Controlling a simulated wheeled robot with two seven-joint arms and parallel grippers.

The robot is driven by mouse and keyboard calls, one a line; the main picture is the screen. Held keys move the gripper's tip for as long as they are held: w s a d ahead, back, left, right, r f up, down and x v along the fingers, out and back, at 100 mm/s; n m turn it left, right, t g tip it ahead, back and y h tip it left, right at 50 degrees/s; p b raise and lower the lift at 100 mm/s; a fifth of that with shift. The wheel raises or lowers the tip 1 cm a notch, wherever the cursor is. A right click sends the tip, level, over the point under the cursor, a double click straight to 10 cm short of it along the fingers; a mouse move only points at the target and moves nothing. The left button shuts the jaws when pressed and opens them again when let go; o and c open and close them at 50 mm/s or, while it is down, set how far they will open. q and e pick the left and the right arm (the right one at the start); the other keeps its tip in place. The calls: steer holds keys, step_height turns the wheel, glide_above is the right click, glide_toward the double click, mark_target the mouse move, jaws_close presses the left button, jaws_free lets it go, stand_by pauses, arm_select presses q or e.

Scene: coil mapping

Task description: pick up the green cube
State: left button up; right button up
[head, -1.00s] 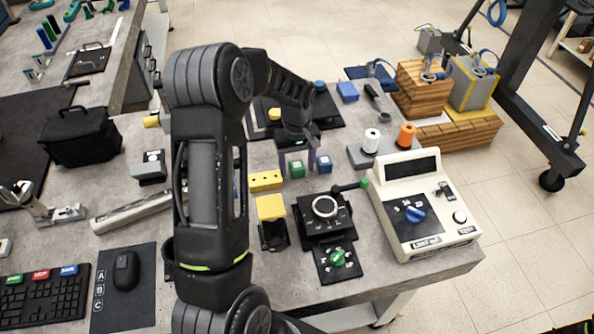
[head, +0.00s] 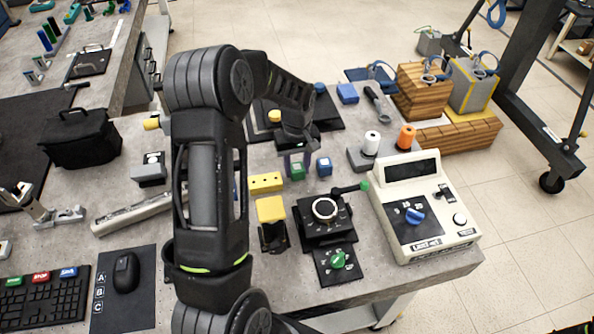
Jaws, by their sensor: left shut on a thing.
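The small green cube (head: 298,172) is on the grey table, near its middle. My left arm comes down over it, and my left gripper (head: 297,166) is shut on the green cube, with a finger on each side. Whether the cube is clear of the tabletop cannot be told. A blue cube (head: 324,166) sits just right of the gripper. My right gripper is not in view.
A yellow block (head: 265,182) lies just left of the cube. A black dial unit (head: 325,209) stands in front, and a cream console (head: 421,207) is to the right.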

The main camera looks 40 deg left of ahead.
mark_target(297, 167)
arm_select(q)
jaws_close()
steer(key=shift+r, duration=0.1)
step_height(297, 167, up, 9)
steer(key=p, duration=0.5)
steer(key=shift+r, duration=0.4)
